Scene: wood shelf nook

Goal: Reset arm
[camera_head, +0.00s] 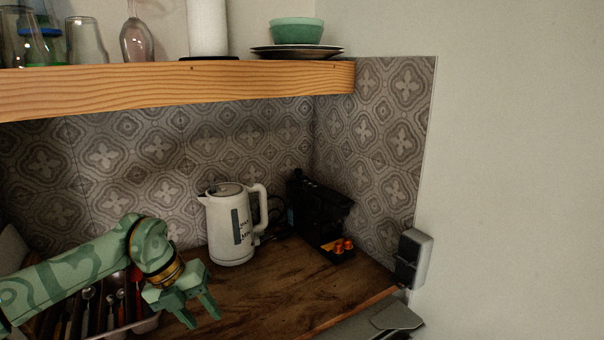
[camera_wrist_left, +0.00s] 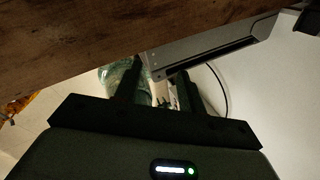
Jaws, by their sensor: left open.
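My left arm comes in from the left in the head view, green with a gold and black wrist. My left gripper (camera_head: 201,312) hangs over the front of the wooden counter, in front of the white kettle and to the right of the cutlery tray. Its two fingers are apart with nothing between them. In the left wrist view the left gripper (camera_wrist_left: 157,85) shows its dark fingers spread below the counter's edge, with only background between them. My right gripper is in neither view.
A white kettle (camera_head: 230,225) and a black coffee machine (camera_head: 318,212) stand on the wooden counter (camera_head: 275,283). A cutlery tray (camera_head: 145,325) is at the lower left. Above, a wooden shelf (camera_head: 180,88) holds glasses and a green bowl (camera_head: 297,31). The counter right of my gripper is clear.

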